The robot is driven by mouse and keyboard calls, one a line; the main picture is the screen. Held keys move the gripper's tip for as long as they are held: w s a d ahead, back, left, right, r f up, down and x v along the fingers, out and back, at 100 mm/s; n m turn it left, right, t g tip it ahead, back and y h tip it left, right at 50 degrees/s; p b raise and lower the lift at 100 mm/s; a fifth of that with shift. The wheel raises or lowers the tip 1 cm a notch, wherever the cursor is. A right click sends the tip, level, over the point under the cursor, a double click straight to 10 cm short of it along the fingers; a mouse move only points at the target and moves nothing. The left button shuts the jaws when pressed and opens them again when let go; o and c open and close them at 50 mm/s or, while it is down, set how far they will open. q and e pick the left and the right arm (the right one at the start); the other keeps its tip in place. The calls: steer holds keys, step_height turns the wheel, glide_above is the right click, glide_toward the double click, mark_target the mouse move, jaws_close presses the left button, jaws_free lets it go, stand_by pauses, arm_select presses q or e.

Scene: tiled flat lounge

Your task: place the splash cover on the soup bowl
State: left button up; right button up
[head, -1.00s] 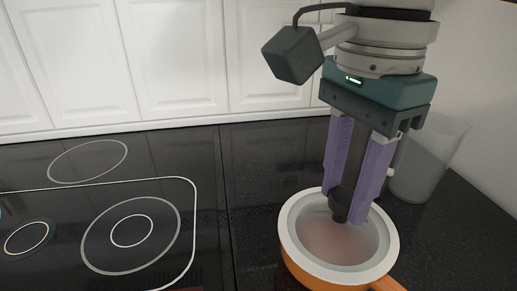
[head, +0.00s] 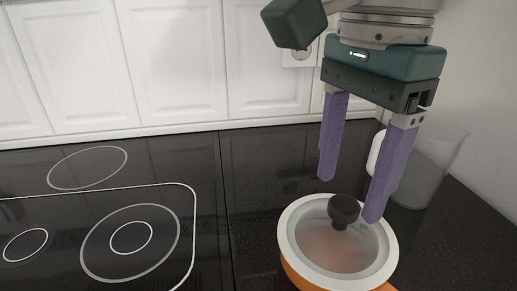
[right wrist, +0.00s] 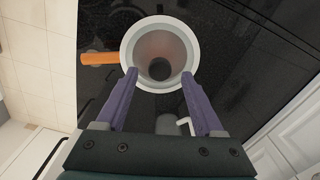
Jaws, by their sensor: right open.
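The soup bowl (head: 297,281) is orange with a handle, which shows at the left in the right wrist view (right wrist: 98,58). The splash cover (head: 322,246) lies over the bowl's mouth; it has a pale rim, a see-through middle and a black knob, and also shows in the right wrist view (right wrist: 150,48). It looks level. My right gripper (head: 350,197) is open, with its purple fingers apart just above the cover and the knob between and below them. Nothing is held. My left gripper is not in view.
A clear jug (head: 430,165) with a white handle stands on the dark counter behind and right of the bowl. A cooktop (head: 110,215) with ring markings lies to the left and is clear. White cabinet fronts (head: 170,60) and a wall close off the back and right.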

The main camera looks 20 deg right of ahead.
mark_target(343, 203)
step_height(343, 203, up, 10)
steer(key=shift+f, duration=0.2)
